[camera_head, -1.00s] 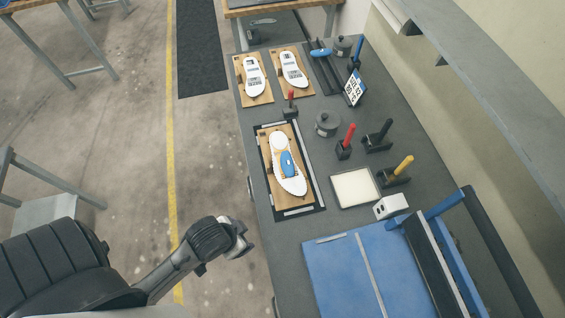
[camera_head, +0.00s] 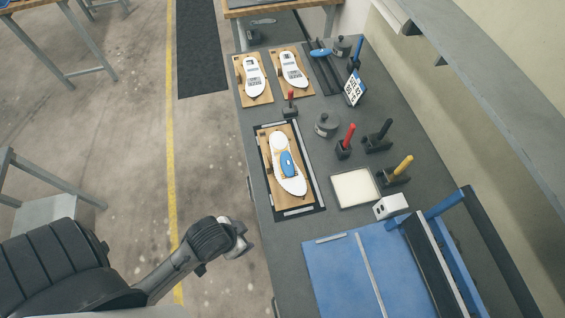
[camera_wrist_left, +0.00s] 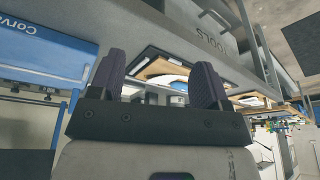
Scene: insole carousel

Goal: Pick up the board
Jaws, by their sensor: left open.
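A wooden board (camera_head: 275,193) carrying a white insole with a blue patch lies in a dark frame (camera_head: 298,211) on the grey bench. Two more wooden boards with white insoles, a left one (camera_head: 242,92) and a right one (camera_head: 278,82), lie at the far end. My left gripper (camera_head: 243,243) is beside the bench's left edge, apart from the boards. In the left wrist view its two fingers (camera_wrist_left: 160,80) are spread with nothing between them. A wooden board edge (camera_wrist_left: 160,69) shows beyond them. My right gripper is not in view.
A white tray (camera_head: 355,188), a white box (camera_head: 390,206), stamps with red (camera_head: 348,132), black and yellow handles, and grey pots (camera_head: 327,124) stand right of the framed board.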

